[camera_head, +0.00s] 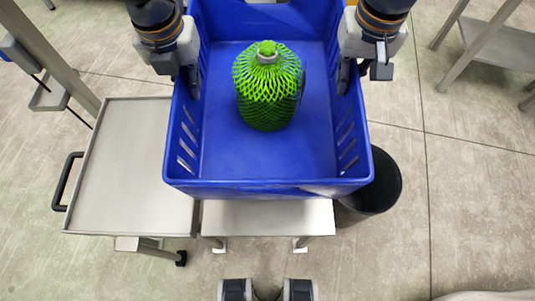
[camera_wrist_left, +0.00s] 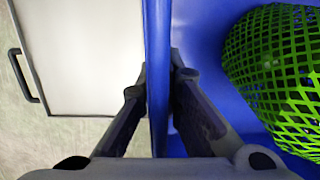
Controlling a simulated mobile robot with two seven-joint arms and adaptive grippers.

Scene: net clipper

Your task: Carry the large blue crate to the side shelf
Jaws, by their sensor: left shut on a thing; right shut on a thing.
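The large blue crate (camera_head: 265,187) fills the middle of the head view, with slotted side walls. A green netted bundle (camera_head: 268,88) lies inside it, tied at its top. My left gripper (camera_head: 193,85) is shut on the crate's left wall, and my right gripper (camera_head: 346,80) is on the right wall. In the left wrist view my left gripper's fingers (camera_wrist_left: 159,92) pinch the crate's wall (camera_wrist_left: 157,35) from both sides, with the net (camera_wrist_left: 280,75) to the right. The fingertips of my right gripper are partly hidden. I cannot tell which surface is the side shelf.
A steel cart (camera_head: 130,165) with a black handle stands close beside the crate on the left. A small steel table (camera_head: 268,218) shows below the crate's lower edge; contact between them is hidden. A black bin (camera_head: 375,190) stands at the lower right. Right floor is mostly clear.

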